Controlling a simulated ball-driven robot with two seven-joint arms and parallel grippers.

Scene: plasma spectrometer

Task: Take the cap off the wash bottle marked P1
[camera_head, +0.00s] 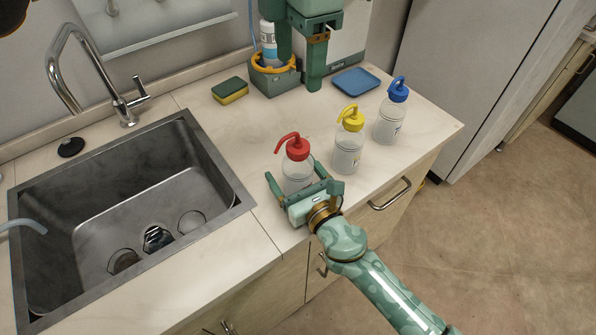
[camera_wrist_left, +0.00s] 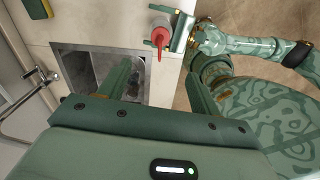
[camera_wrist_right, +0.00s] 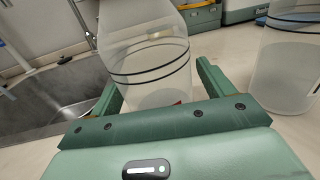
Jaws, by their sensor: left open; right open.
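Three clear wash bottles stand on the counter: one with a red cap (camera_head: 295,149), one with a yellow cap (camera_head: 351,119), one with a blue cap (camera_head: 398,90). I cannot read the P1 mark on any. My right gripper (camera_head: 299,181) is open low around the red-capped bottle (camera_head: 297,174), a finger on either side. In the right wrist view its clear body (camera_wrist_right: 150,65) stands between the fingers; its cap is out of frame. My left gripper (camera_wrist_left: 158,72) is open and empty, high over the sink side; the red cap (camera_wrist_left: 161,38) shows beyond its fingers.
A steel sink (camera_head: 130,195) with a tap (camera_head: 122,105) lies left of the bottles. Behind are a sponge (camera_head: 230,90), a green stand (camera_head: 315,60) and a blue tray (camera_head: 356,81). The yellow-capped bottle is close on the right. The counter's front edge is near.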

